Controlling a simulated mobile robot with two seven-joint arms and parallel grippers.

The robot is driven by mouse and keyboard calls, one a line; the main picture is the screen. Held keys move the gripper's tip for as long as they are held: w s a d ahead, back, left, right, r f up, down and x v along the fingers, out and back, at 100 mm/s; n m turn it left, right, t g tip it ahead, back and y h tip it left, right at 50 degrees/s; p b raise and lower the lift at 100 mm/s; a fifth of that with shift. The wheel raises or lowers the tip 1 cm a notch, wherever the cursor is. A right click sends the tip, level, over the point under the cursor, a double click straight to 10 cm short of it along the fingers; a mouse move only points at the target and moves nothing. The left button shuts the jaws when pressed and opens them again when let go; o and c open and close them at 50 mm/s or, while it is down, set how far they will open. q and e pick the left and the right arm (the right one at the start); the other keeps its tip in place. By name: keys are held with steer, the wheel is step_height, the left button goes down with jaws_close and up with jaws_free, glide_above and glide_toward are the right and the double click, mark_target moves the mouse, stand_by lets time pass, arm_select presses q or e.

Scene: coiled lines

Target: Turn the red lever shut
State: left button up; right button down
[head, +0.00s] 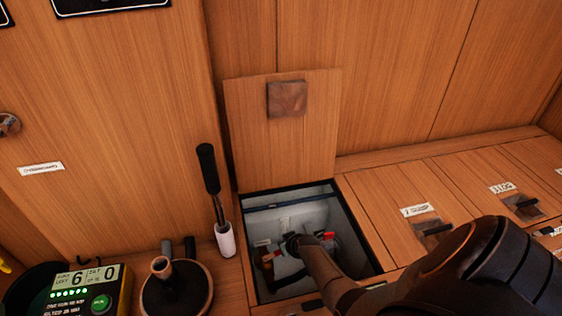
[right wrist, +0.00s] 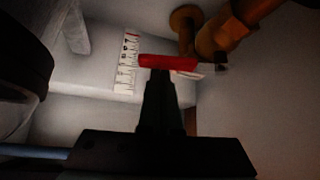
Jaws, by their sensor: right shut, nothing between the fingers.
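The red lever (right wrist: 168,62) lies nearly level across the upper middle of the right wrist view, beside a brass-coloured pipe fitting (right wrist: 222,35). A small red part, likely the same lever, shows inside the open locker in the head view (head: 328,236). My right gripper (right wrist: 158,76) is shut and empty, its dark fingertips meeting the lever's lower edge in the picture. I cannot tell whether they touch it. In the head view my right arm reaches down into the locker and hides part of the fitting. My left gripper is not in view.
The locker's rim (head: 244,225) frames a tight opening, with its wooden lid (head: 285,145) raised behind. A white label strip (right wrist: 126,62) is left of the lever.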

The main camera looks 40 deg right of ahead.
stand_by(0.3)
steer(key=shift+s+r+p, duration=0.1)
steer(key=shift+s+p, duration=0.05)
steer(key=shift+p, duration=0.25)
steer(key=shift+s+a+m+h+p, duration=0.15)
steer(key=shift+s+m+h+p, duration=0.35)
steer(key=shift+p, duration=0.3)
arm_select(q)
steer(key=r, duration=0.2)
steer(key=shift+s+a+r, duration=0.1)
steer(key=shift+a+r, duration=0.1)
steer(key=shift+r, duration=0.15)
arm_select(e)
steer(key=shift+s+a+f, duration=0.15)
steer(key=shift+s+f, duration=0.05)
steer(key=shift+s, duration=0.3)
arm_select(q)
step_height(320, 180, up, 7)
steer(key=p, duration=0.6)
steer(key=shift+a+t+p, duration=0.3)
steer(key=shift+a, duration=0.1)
arm_select(e)
steer(key=v, duration=0.7)
steer(key=shift+r, duration=0.45)
